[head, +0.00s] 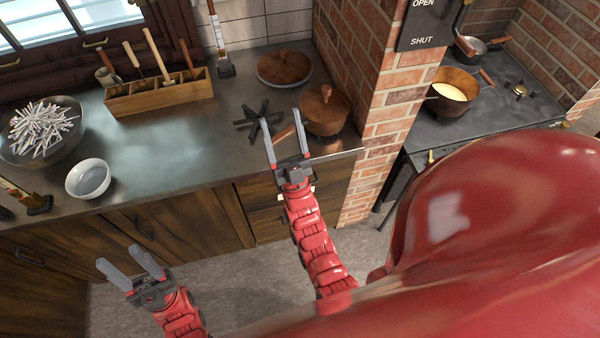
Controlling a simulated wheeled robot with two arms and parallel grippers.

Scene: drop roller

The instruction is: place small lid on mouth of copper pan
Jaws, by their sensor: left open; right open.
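A copper pan (452,84) with pale yellow contents stands uncovered on the stove at the right. A flat round copper-brown lid (284,70) with a small knob lies on the counter near the back wall. A second round copper-brown piece (326,112), with a knobbed lid on top, stands at the counter's right end; I cannot tell which lid is the small one. My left gripper (119,257) is open and empty in front of the cabinets.
A brick pillar (400,85) separates the counter from the stove (500,110). A dark trivet (260,120) lies by my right gripper. A wooden tool box (160,95), a white bowl (88,179) and a bowl of white sticks (42,130) stand left. The counter's middle is clear.

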